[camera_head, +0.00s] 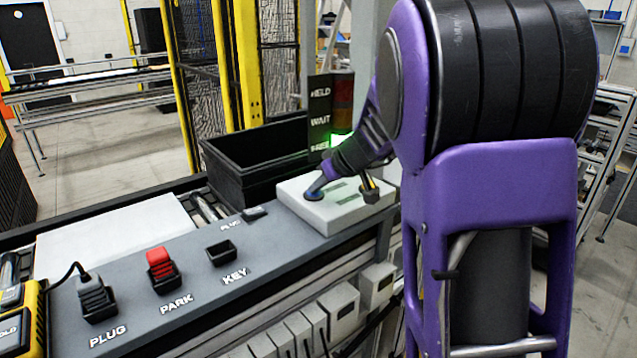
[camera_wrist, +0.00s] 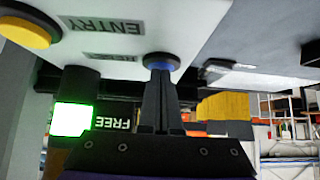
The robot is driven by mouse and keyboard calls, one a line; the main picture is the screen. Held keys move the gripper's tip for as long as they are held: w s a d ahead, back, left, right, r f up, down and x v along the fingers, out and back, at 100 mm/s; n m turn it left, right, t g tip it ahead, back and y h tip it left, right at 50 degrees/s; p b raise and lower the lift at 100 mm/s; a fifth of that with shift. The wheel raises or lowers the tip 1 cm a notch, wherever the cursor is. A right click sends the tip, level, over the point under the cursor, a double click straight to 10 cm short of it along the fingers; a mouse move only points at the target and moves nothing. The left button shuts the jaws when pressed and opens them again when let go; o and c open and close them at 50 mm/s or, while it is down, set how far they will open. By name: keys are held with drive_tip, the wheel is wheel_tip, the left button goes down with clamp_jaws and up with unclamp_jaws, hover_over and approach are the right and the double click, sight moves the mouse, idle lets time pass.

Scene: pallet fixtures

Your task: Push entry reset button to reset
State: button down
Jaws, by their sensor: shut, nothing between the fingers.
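The white button box (camera_head: 340,214) sits at the far right end of the grey console. Its blue button (camera_head: 313,195) is on the box's left part; in the wrist view the blue button (camera_wrist: 161,61) is beside the "RESET" label, below the "ENTRY" label (camera_wrist: 105,25) in that picture. My gripper (camera_head: 319,184) is shut and empty, pointing down at the blue button. In the wrist view the closed fingertips (camera_wrist: 159,72) overlap the button's face and seem to touch it; how far it is pressed I cannot tell. A yellow button (camera_wrist: 24,32) is on the same box.
A sign column (camera_head: 320,115) reads HELD, WAIT, FREE, with a green light (camera_head: 341,139) lit by FREE. A black bin (camera_head: 255,160) stands behind the box. The console (camera_head: 200,285) carries a plug (camera_head: 95,297), a red PARK piece (camera_head: 161,265) and an empty KEY socket (camera_head: 221,252).

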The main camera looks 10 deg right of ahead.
sight(318, 195)
drive_tip(key=shift+s+f, duration=0.2)
drive_tip(key=shift+f, duration=0.45)
drive_tip(key=r+p, duration=0.1)
drive_tip(key=r, duration=0.1)
drive_tip(key=r+p, duration=0.1)
drive_tip(key=r, duration=0.2)
drive_tip(key=shift+w+r+p, duration=0.25)
drive_tip(key=shift+r+p, duration=0.1)
drive_tip(key=shift+p, duration=0.05)
drive_tip(key=v, duration=0.9)
drive_tip(key=shift+s+r, duration=0.2)
drive_tip(key=shift+s, duration=0.1)
drive_tip(key=shift+d, duration=0.1)
